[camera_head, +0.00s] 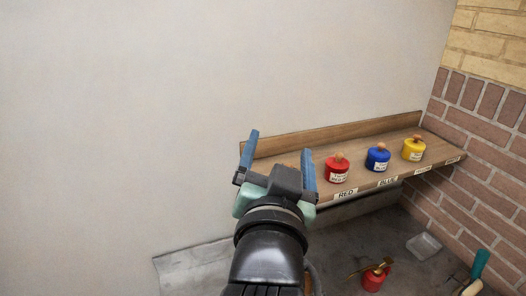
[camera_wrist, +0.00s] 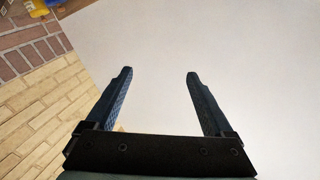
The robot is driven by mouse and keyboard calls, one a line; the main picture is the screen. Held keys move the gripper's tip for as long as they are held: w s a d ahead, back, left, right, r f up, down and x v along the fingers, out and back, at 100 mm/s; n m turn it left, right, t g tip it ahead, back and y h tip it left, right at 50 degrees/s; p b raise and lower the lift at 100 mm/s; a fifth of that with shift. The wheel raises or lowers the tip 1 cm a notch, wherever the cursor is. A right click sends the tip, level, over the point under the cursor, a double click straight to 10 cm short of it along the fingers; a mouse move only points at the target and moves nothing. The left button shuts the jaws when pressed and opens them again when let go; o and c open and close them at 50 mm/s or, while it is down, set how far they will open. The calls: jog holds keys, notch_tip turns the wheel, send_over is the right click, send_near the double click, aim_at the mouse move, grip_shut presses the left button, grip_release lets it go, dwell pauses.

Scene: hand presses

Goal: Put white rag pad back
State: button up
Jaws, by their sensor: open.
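My gripper (camera_head: 281,165) is open, with two blue fingers spread apart, in front of the left end of the wooden shelf (camera_head: 385,130). In the wrist view, nothing is between the fingers (camera_wrist: 157,85); a pale wall fills the space beyond. I cannot make out a white pad in either view. On the shelf stand a red pad (camera_head: 338,168), a blue pad (camera_head: 377,158) and a yellow pad (camera_head: 413,148), each with a round wooden knob and a paper label. The shelf's left part is partly hidden behind my gripper.
The shelf's front edge has name labels, including RED (camera_head: 346,194) and BLUE (camera_head: 388,182). Below are a grey worktop (camera_head: 195,262), a red pot with a brass-coloured part (camera_head: 374,279), a clear dish (camera_head: 423,245) and a green-handled tool (camera_head: 479,265). A brick wall (camera_head: 480,135) bounds the right.

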jog(key=s+a+r+n+t+y, duration=0.1)
jog(key=s+r+t, duration=0.3)
jog(key=r, duration=0.8)
jog(key=s+a+r+n+t+y, duration=0.1)
jog(key=s+r+n+t, duration=0.3)
jog(key=s+r, duration=0.5)
notch_tip(320, 180, up, 3)
jog(key=shift+a+t, duration=0.25)
jog(key=shift+t, duration=0.35)
jog(key=shift+f, duration=0.1)
